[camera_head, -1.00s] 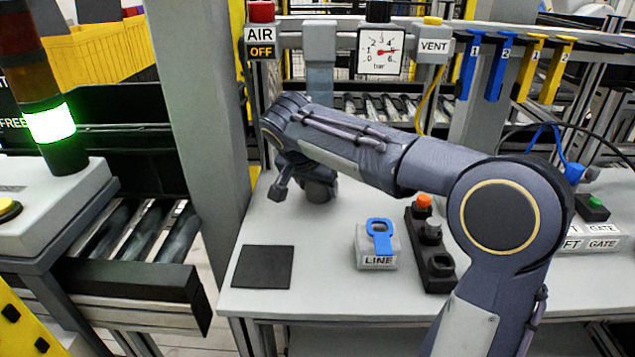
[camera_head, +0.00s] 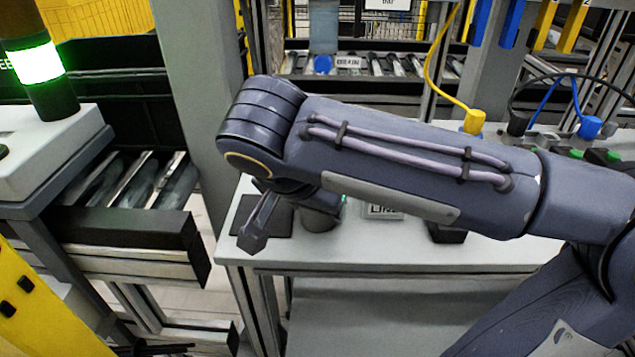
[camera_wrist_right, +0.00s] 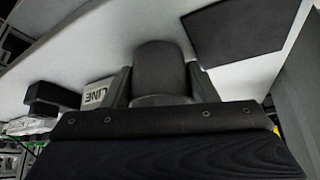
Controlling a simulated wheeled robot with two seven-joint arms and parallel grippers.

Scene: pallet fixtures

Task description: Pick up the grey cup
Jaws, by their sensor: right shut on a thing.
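The grey cup (camera_head: 321,217) shows partly in the head view, under my right forearm, beside the right edge of the dark square mat (camera_head: 280,224). My right gripper (camera_wrist_right: 160,82) is shut on the cup (camera_wrist_right: 159,64), with one finger on each side of it in the wrist view. In the head view the wrist hides much of the cup, and one finger reaches down over the mat. I cannot tell whether the cup's base touches the table. My left gripper is not in view.
The white table (camera_head: 420,250) carries a LINE box (camera_head: 384,211), mostly hidden by my arm, and a dark block (camera_head: 446,233) beside it. A roller conveyor (camera_head: 150,185) and a grey post (camera_head: 203,100) stand to the left. Cables with yellow and blue plugs are at the back right.

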